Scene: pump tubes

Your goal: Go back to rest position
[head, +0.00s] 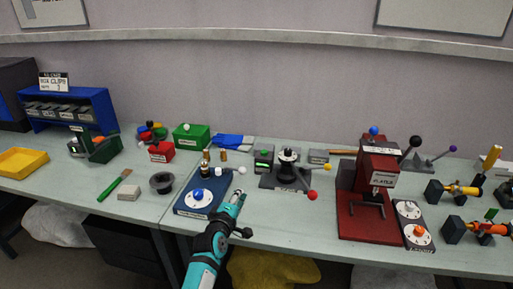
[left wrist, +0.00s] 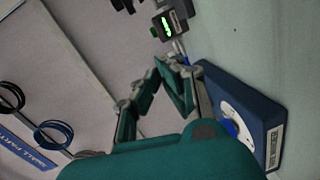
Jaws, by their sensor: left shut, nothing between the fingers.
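My left gripper (head: 238,196) reaches in from the bottom of the head view, over the front of the bench beside the blue base (head: 183,208) of a small fixture. Its fingers are shut and empty. In the left wrist view the gripper (left wrist: 172,68) shows with the blue base (left wrist: 275,118) and its white disc to its right. I cannot tell whether the fingers touch anything. My right gripper is in neither view.
A dark fixture with coloured ball knobs (head: 288,178) and a red press (head: 372,190) stand to the right. A two-dial panel (head: 413,226) sits beside the press. A yellow tray (head: 20,163) and blue rack (head: 98,107) are at left.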

